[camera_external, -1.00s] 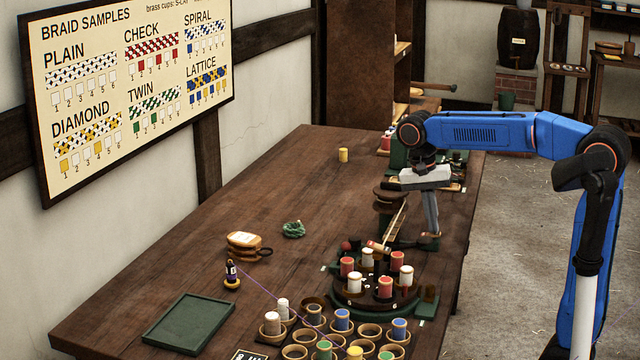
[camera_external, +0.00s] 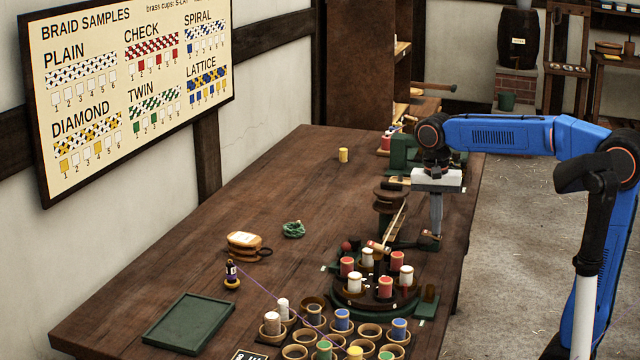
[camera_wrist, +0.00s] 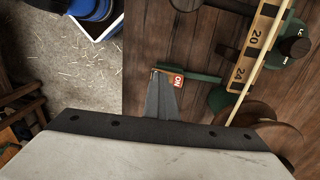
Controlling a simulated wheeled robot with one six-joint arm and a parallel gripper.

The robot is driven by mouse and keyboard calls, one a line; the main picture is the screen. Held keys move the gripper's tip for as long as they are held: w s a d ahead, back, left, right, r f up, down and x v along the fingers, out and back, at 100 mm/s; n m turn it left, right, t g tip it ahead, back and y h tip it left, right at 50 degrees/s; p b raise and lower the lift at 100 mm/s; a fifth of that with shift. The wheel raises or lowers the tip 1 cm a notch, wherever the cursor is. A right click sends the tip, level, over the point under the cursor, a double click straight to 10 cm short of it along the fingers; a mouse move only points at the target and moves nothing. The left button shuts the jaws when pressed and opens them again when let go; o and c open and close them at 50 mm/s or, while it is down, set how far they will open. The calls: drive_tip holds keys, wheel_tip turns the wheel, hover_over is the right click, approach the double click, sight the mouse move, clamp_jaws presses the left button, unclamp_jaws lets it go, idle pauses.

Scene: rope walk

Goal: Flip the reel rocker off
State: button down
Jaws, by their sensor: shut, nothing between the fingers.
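The reel rocker (camera_wrist: 178,83) shows in the wrist view as a small reddish piece marked ON, on a green arm beside the brown wooden reel (camera_wrist: 262,128). My gripper (camera_wrist: 161,78) is shut and empty, with its fingertips right at the rocker and covering part of it. I cannot tell whether they touch. In the external view my gripper (camera_external: 436,230) points down over the rocker (camera_external: 429,242) near the right table edge. The reel (camera_external: 389,204) stands to the left of it. The rocker's tilt is not clear.
A numbered measuring strip (camera_wrist: 250,45) runs beside the reel. A round stand (camera_external: 350,300) with red and white spools stands nearer the camera. Several cups of spools, a green tray (camera_external: 188,324) and tan blocks lie on the table. The table's far left is mostly clear.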

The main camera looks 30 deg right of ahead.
sight(426, 232)
drive_tip(key=shift+a+f, duration=0.1)
drive_tip(key=shift+f, duration=0.35)
drive_tip(key=shift+w+a, duration=0.55)
drive_tip(key=shift+a, duration=0.05)
drive_tip(key=shift+w+r, duration=0.1)
drive_tip(key=shift+r, duration=0.15)
wheel_tip(426, 232, up, 14)
drive_tip(key=shift+w+a+r, duration=0.15)
drive_tip(key=shift+w+a, duration=0.1)
drive_tip(key=shift+w, duration=0.05)
